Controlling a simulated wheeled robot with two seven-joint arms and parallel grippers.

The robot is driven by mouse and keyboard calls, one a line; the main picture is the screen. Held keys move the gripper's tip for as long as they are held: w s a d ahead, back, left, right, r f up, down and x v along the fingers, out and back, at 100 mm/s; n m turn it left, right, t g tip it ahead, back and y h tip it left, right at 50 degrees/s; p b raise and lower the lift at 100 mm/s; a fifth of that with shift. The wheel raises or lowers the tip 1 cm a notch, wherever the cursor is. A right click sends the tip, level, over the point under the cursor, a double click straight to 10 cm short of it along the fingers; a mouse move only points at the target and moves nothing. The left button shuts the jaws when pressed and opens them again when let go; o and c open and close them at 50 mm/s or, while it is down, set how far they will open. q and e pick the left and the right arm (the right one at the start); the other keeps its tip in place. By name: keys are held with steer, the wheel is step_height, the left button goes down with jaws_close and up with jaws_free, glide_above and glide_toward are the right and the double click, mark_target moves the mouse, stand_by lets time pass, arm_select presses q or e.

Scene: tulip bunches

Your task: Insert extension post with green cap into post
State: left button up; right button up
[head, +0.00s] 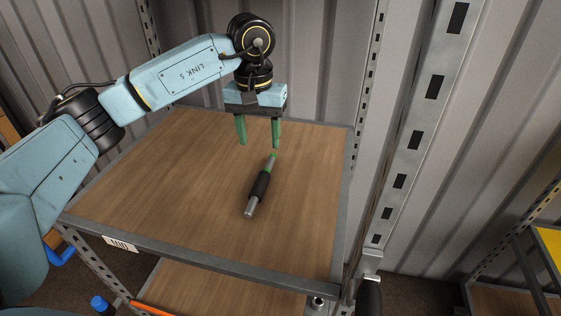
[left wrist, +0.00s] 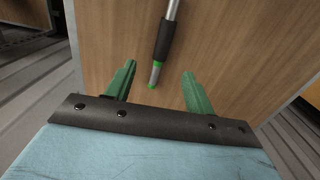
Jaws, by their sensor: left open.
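The extension post (head: 259,190) lies on the wooden shelf top. It has a grey metal rod, a black sleeve and a green cap (head: 274,156) at its far end. In the left wrist view the extension post (left wrist: 165,38) points toward my gripper, with its green cap (left wrist: 152,87) between the fingers. My left gripper (head: 259,146) points down with green fingers spread apart, near the capped end and holding nothing. It also shows in the left wrist view (left wrist: 159,69). I cannot clearly identify the receiving post. My right gripper is not in view.
The shelf top (head: 150,195) is otherwise clear, with a raised metal front edge (head: 200,262). A perforated rack upright (head: 410,130) stands at right. A short metal fitting (head: 318,302) and a black cylinder (head: 368,295) sit below the front right corner.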

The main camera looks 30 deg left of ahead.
arm_select(q)
glide_above(261, 179)
steer(key=f, duration=0.4)
steer(key=shift+s+a+f, duration=0.15)
steer(key=shift+s+a, duration=0.1)
step_height(261, 179, down, 2)
steer(key=shift+w+f, duration=0.1)
steer(key=shift+f, duration=0.65)
steer(key=f, duration=0.5)
steer(key=shift+w+d, duration=0.1)
steer(key=shift+d, duration=0.1)
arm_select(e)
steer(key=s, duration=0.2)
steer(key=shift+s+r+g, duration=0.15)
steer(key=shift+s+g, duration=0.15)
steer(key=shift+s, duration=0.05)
arm_select(q)
steer(key=shift+c, duration=0.4)
steer(key=shift+c, duration=1.2)
steer(key=shift+r, duration=0.15)
steer(key=c, duration=0.8)
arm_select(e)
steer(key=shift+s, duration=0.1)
